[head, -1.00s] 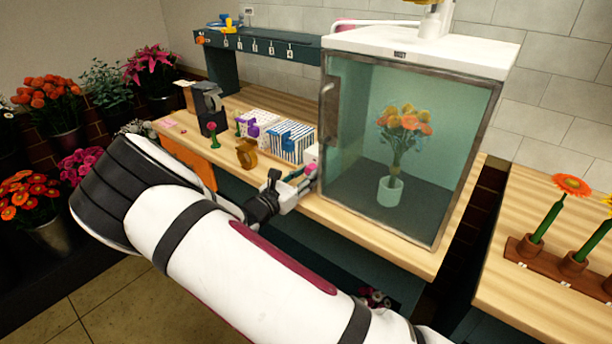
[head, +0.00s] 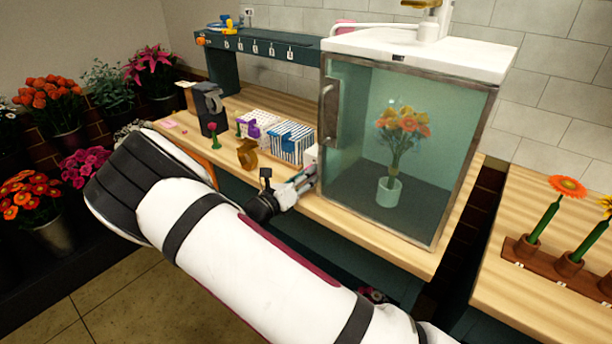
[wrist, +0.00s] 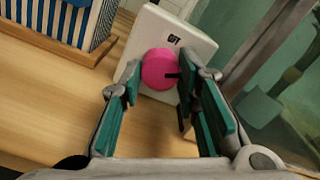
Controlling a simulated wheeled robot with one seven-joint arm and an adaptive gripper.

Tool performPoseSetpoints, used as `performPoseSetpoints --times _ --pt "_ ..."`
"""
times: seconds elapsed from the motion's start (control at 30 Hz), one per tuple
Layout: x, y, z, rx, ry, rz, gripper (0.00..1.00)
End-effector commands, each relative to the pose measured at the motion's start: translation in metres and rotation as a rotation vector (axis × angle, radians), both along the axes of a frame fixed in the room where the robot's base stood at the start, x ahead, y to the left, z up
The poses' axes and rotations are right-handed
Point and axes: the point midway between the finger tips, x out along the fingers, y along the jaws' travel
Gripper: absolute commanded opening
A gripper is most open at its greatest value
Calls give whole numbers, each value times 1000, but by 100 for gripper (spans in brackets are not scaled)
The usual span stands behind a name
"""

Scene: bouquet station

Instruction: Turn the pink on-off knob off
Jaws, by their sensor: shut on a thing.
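The pink knob (wrist: 157,69) is round with a dark mark on its right side. It sits on a white box (wrist: 150,28) with a small dark label above the knob that seems to read OFF. In the head view this white box (head: 311,154) stands on the bench beside the glass cabinet, and the knob is hidden. My gripper (wrist: 159,88) has its teal-padded fingers on either side of the knob and is shut on it. The head view shows my gripper (head: 303,178) at the box's front, small and partly hidden.
The glass cabinet (head: 349,153) with flowers inside stands just right of my gripper.

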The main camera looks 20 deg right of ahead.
Motion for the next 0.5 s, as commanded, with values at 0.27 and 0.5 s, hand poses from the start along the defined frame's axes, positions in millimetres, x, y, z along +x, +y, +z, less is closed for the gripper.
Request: performPoseSetpoints --times 0.27,0.5 --pt "-1 0 0 -154 214 -2 2" --pt "0 0 0 -287 397 -1 2"
